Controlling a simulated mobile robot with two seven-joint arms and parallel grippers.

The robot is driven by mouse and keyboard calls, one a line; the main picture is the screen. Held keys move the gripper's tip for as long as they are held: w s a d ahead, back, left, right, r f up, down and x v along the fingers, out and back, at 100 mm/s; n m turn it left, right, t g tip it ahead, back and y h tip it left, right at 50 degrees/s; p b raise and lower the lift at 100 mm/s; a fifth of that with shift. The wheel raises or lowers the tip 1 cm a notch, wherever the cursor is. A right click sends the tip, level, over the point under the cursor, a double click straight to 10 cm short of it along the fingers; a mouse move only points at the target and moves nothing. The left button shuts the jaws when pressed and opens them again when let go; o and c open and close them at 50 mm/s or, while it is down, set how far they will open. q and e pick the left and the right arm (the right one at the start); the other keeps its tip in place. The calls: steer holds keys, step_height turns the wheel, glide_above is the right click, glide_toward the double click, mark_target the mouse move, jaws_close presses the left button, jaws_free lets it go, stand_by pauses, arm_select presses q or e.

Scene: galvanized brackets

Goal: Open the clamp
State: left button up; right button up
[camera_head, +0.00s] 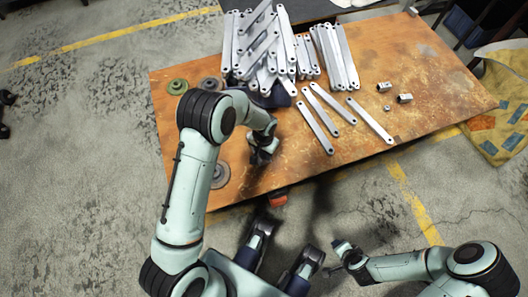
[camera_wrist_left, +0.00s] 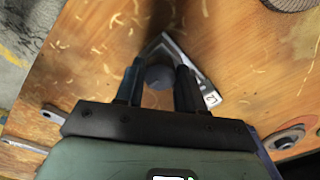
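My left gripper (camera_head: 262,157) is low over the front left part of the wooden table. In the left wrist view its two dark fingers (camera_wrist_left: 159,88) stand apart, with a round grey knob-like part (camera_wrist_left: 158,77) between them; I cannot tell whether they touch it. A silver angled metal piece (camera_wrist_left: 208,88) lies around and behind the fingers, partly hidden by them. Which part is the clamp is not clear. An orange-red block (camera_head: 278,199) sits at the table's front edge. My right gripper (camera_head: 342,250) is off the table at the lower right, too small to read.
The table (camera_head: 400,70) bears piled metal bars (camera_head: 262,45), several loose bars (camera_head: 318,127) and small metal fittings (camera_head: 404,98). Round discs (camera_head: 178,86) lie at its left. A stained yellow cloth (camera_head: 510,100) hangs at the right. The table's front right is clear.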

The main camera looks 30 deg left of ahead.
arm_select(q)
steer(key=n, duration=0.3)
steer(key=n+p, duration=0.1)
steer(key=n, duration=0.3)
steer(key=shift+r+n, duration=0.1)
steer(key=shift+n, duration=0.3)
steer(key=n+p, duration=0.2)
steer(key=n, duration=0.4)
steer(key=shift+n, duration=0.4)
steer(key=n, duration=0.3)
steer(key=shift+p, duration=0.4)
steer(key=o, duration=0.9)
steer(key=shift+o, duration=0.2)
